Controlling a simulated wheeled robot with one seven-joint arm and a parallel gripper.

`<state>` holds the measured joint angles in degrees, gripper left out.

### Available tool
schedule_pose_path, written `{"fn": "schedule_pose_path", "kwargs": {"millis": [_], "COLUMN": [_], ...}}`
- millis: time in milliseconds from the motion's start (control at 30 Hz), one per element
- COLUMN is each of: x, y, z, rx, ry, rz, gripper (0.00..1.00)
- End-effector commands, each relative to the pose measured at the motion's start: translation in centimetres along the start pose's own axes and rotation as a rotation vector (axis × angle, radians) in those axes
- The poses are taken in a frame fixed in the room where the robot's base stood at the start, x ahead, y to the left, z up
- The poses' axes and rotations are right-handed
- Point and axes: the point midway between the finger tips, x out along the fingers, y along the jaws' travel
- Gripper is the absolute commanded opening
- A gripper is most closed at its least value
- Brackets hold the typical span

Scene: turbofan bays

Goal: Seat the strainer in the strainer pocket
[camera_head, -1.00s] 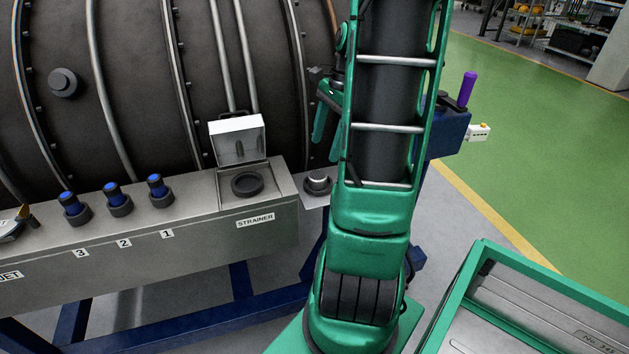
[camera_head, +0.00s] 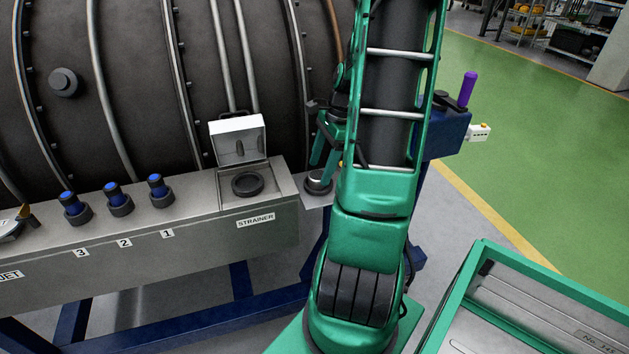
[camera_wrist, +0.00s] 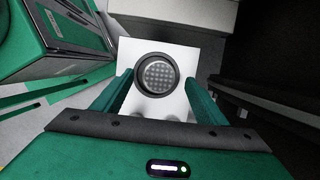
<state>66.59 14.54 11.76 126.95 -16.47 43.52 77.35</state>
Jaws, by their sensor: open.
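The strainer (camera_wrist: 158,75) is a round dark-rimmed piece with a perforated light face, on a small pale plate (camera_wrist: 183,52). In the head view the strainer (camera_head: 318,183) is partly hidden behind my gripper. My gripper (camera_head: 323,160) is open just above it. In the wrist view my gripper's green fingers (camera_wrist: 158,84) stand on either side of the strainer; I cannot tell whether they touch it. The strainer pocket (camera_head: 247,184) is a dark ring in the top of the grey bench, under a raised lid (camera_head: 238,138), and looks empty.
Several blue-topped plugs (camera_head: 112,195) stand in sockets along the bench left of the pocket. The dark engine casing (camera_head: 110,80) rises behind. A purple handle (camera_head: 467,89) stands on a blue bracket at right. A green-edged cart (camera_head: 480,262) is at lower right.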

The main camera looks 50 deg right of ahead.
Motion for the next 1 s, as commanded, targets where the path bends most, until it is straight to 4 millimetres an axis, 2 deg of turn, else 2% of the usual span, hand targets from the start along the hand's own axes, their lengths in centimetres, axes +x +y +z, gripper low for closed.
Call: {"fn": "schedule_pose_path", "kwargs": {"millis": [167, 433, 633, 1000], "x": [1.8, 2.0, 2.0, 1.6], "y": [0.0, 0.0, 0.0, -0.1], "z": [0.0, 0.0, 0.0, 0.1], "rx": [0.000, -0.001, -0.001, -0.001], "ry": [0.000, 0.000, 0.001, 0.001], "rz": [0.000, -0.001, -0.001, -0.002], "gripper": [0.66, 0.66, 0.19, 0.18]}}
